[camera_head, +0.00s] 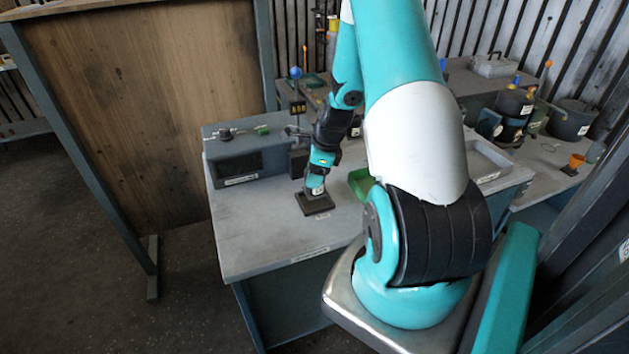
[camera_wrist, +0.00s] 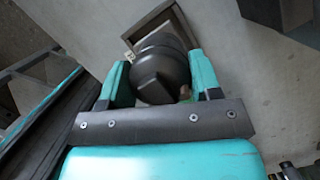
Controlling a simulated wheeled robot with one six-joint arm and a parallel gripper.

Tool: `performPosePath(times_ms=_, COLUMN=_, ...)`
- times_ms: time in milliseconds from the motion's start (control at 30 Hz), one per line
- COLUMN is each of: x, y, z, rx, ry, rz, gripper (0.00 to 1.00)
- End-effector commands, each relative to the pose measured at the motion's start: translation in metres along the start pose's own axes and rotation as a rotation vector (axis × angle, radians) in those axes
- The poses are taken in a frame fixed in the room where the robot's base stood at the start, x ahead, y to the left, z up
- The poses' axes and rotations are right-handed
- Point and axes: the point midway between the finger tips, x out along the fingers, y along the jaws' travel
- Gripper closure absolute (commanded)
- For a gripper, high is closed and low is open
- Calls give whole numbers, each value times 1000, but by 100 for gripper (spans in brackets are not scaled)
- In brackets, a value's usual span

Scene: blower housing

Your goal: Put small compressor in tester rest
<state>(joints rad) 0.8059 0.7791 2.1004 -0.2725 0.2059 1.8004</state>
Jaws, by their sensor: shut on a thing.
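The small compressor (camera_wrist: 160,70) is a dark, rounded body with a ridge across its end. My gripper (camera_wrist: 159,82) is shut on it, with a teal finger on each side in the wrist view. The tester rest (camera_head: 317,208) is a dark, low square base on the grey bench, and its dark rim (camera_wrist: 146,22) shows beyond the compressor in the wrist view. My gripper (camera_head: 318,178) points down right over the rest in the head view. The compressor hides part of the rest; I cannot tell whether they touch.
A grey tester box (camera_head: 240,160) stands at the bench's back left, close to my gripper. A green tray (camera_head: 360,184) lies right of the rest, partly behind my arm. A grey tray (camera_head: 488,160) is farther right. The bench front (camera_head: 265,235) is clear.

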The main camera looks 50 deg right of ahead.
Motion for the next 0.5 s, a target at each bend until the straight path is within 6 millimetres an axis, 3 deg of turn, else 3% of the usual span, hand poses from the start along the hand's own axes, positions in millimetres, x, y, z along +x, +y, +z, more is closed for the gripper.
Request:
performPosePath(times_ms=200, x=27, y=0, z=-8, rx=0, ry=0, rz=3, gripper=85)
performPosePath(times_ms=500, x=31, y=0, z=-8, rx=-1, ry=0, rz=1, gripper=85)
